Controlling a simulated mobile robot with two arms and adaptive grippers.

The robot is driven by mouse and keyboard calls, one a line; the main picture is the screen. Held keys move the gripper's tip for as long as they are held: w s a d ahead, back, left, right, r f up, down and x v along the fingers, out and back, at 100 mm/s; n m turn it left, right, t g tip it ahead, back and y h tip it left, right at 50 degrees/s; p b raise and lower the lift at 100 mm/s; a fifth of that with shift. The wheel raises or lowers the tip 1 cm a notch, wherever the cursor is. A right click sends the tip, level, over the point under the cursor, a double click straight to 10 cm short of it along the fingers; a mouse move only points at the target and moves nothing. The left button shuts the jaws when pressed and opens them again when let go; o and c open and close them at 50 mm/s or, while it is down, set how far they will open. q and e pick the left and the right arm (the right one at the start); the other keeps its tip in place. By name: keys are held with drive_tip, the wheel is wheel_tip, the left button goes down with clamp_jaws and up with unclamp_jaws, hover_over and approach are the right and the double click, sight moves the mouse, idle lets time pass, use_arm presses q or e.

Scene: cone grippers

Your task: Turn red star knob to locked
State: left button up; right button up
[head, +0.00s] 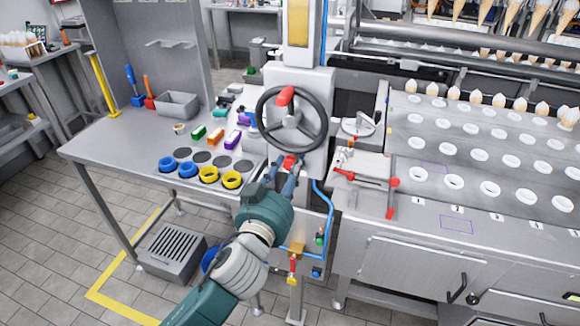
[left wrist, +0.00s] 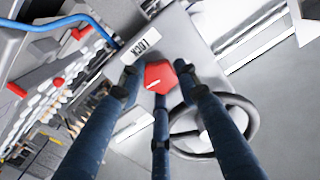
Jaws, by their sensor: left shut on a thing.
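The red star knob (left wrist: 160,76) shows in the left wrist view between the dark blue fingers of my left gripper (left wrist: 158,88), with a white line on its face. A white label reading LOCK (left wrist: 141,47) sits beside it on the grey panel. In the head view the red knob (head: 291,161) is below the black handwheel, partly hidden by the fingers. My left gripper (head: 286,176) is shut on the knob there. My right gripper is not in view.
A black handwheel (head: 262,128) with a red grip stands just above the knob. A blue hose (head: 328,215) runs down to its right. Red-handled parts (head: 393,199) stand further right. Yellow and blue rings (head: 209,175) lie on the table at left.

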use_arm(q)
drive_tip(key=m+p, duration=0.1)
drive_tip(key=m, duration=0.1)
drive_tip(key=r+m+p, duration=0.1)
drive_tip(key=m, duration=0.1)
drive_tip(key=shift+r, duration=0.1)
drive_tip(key=m+p, duration=0.1)
drive_tip(key=m, duration=0.4)
drive_tip(key=shift+d+p, duration=0.1)
drive_tip(key=shift+p, duration=0.3)
drive_tip(key=m+p, duration=0.1)
drive_tip(key=m, duration=0.3)
drive_tip(key=m+p, duration=0.1)
drive_tip(key=m, duration=0.2)
drive_tip(key=shift+d+f+p, duration=0.1)
drive_tip(key=shift+f+p, duration=0.2)
drive_tip(key=shift+f, duration=0.1)
drive_tip(key=o, duration=1.1)
drive_tip(key=shift+s+d+f, duration=0.1)
drive_tip(key=shift+o, duration=0.2)
drive_tip(key=shift+d, duration=0.1)
